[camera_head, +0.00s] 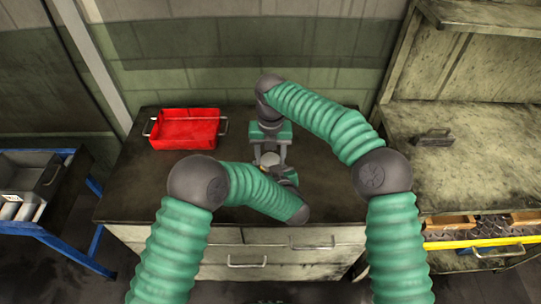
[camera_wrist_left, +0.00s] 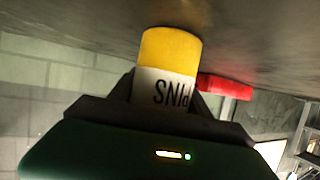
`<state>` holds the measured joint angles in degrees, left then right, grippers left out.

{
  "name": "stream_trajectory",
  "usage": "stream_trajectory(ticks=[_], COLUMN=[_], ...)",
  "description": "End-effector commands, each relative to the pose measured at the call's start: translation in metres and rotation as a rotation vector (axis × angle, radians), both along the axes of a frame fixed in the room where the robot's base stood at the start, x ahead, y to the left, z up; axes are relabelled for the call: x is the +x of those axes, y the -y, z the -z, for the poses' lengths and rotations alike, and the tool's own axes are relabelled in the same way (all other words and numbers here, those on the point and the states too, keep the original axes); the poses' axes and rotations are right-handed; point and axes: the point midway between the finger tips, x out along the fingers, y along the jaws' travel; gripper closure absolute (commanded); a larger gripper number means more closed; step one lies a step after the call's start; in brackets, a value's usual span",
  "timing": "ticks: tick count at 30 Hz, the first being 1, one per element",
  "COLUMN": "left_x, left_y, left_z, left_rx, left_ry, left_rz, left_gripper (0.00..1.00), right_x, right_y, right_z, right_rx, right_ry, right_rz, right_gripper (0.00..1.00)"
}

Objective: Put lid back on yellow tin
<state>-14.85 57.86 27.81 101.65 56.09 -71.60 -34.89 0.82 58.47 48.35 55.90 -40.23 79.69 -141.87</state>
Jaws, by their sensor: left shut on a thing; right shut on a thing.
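The yellow tin (camera_wrist_left: 171,50) with a white "PINS" label shows in the left wrist view, upside down in that picture. My left gripper (camera_wrist_left: 164,92) is shut on it around the label. Whether the tin touches the tabletop is unclear. In the head view my right gripper (camera_head: 269,155) reaches down from above the bench, its fingers around a small pale tan disc (camera_head: 269,159), which looks like the lid. My left gripper sits just below and right of it, partly hidden by my left arm. How lid and tin meet is hidden.
A red tray (camera_head: 185,129) with wire handles stands at the bench's back left; it also shows in the left wrist view (camera_wrist_left: 225,86). The dark benchtop (camera_head: 330,180) is otherwise clear. A second bench (camera_head: 465,150) with a dark metal block (camera_head: 432,137) stands right, a blue-framed cart (camera_head: 75,240) left.

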Motion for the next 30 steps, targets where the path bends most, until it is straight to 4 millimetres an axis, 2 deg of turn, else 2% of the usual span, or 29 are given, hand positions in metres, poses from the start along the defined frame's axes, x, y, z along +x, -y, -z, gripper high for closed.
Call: stream_trajectory(ticks=[3,5,11,18,19,24,30], left_x=[-0.0001,-0.0001,-0.0001,-0.0002,-0.0002,-0.0002,-0.0001], left_y=[0.0006,0.0006,0.0008,0.001,0.001,0.0009,0.0002], left_z=[0.0,0.0,0.0001,0.0,0.0,0.0,0.0001], left_rx=[0.0,0.0,0.0,0.0,0.0,0.0,0.0], left_ry=[0.0,0.0,0.0,0.0,0.0,0.0,0.0], left_rz=[0.001,0.001,0.002,0.002,0.002,0.002,0.0], left_gripper=[1.0,1.0,1.0,1.0,1.0,1.0,1.0], right_x=[-0.0001,0.0,0.0002,0.0002,0.0002,0.0001,0.0001], right_y=[-0.0006,-0.0006,-0.0007,-0.001,-0.0011,-0.0007,-0.0002], right_z=[-0.0002,-0.0003,-0.0002,-0.0002,-0.0002,-0.0001,-0.0005], right_rx=[0.001,0.0,0.0,0.002,0.003,0.002,0.0], right_ry=[0.0,0.001,0.001,0.0,0.0,0.0,-0.001], right_rz=[0.0,0.026,0.271,0.284,0.284,0.283,0.283], right_gripper=[0.97,0.97,0.97,0.97,0.46,0.27,0.27])
